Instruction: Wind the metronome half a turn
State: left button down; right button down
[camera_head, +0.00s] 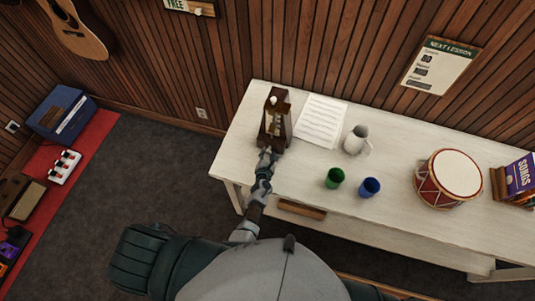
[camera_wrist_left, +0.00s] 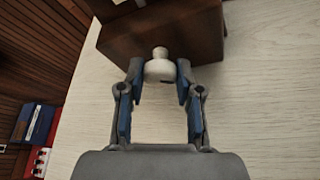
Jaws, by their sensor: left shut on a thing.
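The dark wooden metronome (camera_head: 272,132) stands upright at the left end of the white table, with a pale face or pendulum part showing. In the left wrist view its brown side (camera_wrist_left: 198,38) faces me. A pale winding key (camera_wrist_left: 160,71) sticks out of that side. My left gripper (camera_head: 268,157) reaches to the metronome's near side. In the left wrist view the fingers (camera_wrist_left: 160,68) lie on both sides of the key and are shut on it. The key is hidden by the gripper in the head view. My right gripper is not in view.
On the table (camera_head: 235,157) are a music sheet (camera_head: 320,120), a white jug (camera_head: 355,140), a green cup (camera_head: 335,178), a blue cup (camera_head: 370,187), a red drum (camera_head: 447,180) and books (camera_head: 520,178). Free surface lies between the metronome and the green cup.

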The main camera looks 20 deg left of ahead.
pick_arm(q)
jog(key=shift+s+d+f+m+y, duration=0.1)
jog(key=shift+f+m+y, duration=0.15)
jog(key=shift+m, duration=0.3)
jog(key=shift+s+d+f+m+y, duration=0.1)
jog(key=shift+m+y, duration=0.25)
jog(key=shift+m, duration=0.2)
jog(key=shift+f+m+t+y+b, duration=0.1)
jog(key=shift+m+t+y+b, duration=0.4)
jog(key=shift+m, duration=0.5)
jog(key=m+t+y+b, duration=0.1)
jog(key=m+b, duration=0.1)
jog(key=m, duration=0.1)
jog(key=shift+f+y, duration=0.15)
jog(key=shift+y, duration=0.15)
jog(key=shift+m+t+b, duration=0.5)
jog(key=shift+m+b, duration=0.35)
jog(key=shift+m, duration=0.55)
jog(key=c, duration=1.1)
grip_release()
jog(key=shift+o, duration=0.2)
jog(key=shift+w, duration=0.1)
